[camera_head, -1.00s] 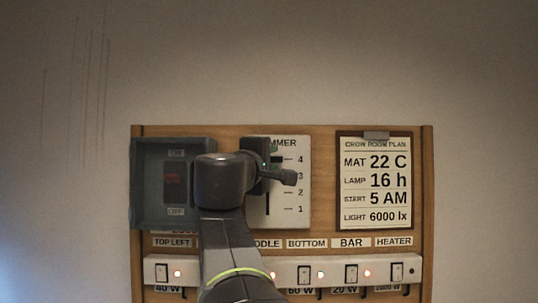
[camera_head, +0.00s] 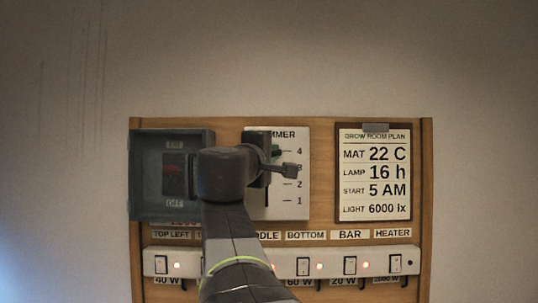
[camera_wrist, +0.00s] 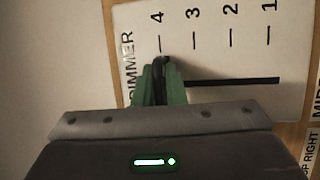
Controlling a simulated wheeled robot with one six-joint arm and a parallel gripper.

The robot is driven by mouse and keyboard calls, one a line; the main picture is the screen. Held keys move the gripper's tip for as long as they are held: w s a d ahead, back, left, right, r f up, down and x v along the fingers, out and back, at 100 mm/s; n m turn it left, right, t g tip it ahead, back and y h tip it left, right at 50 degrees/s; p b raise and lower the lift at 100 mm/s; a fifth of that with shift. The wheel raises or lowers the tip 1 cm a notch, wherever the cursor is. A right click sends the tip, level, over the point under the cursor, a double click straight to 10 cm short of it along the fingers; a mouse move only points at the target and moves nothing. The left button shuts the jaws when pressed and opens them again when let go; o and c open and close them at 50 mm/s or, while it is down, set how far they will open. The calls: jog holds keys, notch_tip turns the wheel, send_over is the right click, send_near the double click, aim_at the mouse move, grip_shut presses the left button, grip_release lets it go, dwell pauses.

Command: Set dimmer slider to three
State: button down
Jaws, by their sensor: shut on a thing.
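The dimmer plate (camera_head: 292,208) is white with a scale from 1 at the bottom to 4 at the top in the head view. It also shows in the wrist view (camera_wrist: 222,62), with the scale running sideways and a dark slot. My gripper (camera_wrist: 160,72) has green fingers shut on the dark slider knob (camera_wrist: 159,64). In the wrist view the knob lines up with the mark for 4, at the slot's end. In the head view my gripper (camera_head: 276,152) is beside the 4, and my wrist hides the knob and part of the plate.
A grey switch box (camera_head: 143,200) with a red switch stands left of the dimmer. A white power strip (camera_head: 275,260) with lit switches runs below. A grow room plan card (camera_head: 375,180) hangs at the right on the wooden board (camera_head: 322,150).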

notch_tip(320, 180, down, 4)
jog(key=b, duration=0.3)
jog(key=shift+r, duration=0.25)
jog(key=c, duration=1.6)
grip_release()
jog(key=shift+o, duration=0.2)
jog(key=b+v, duration=0.4)
jog(key=v, duration=1)
jog(key=shift+w+r, duration=0.1)
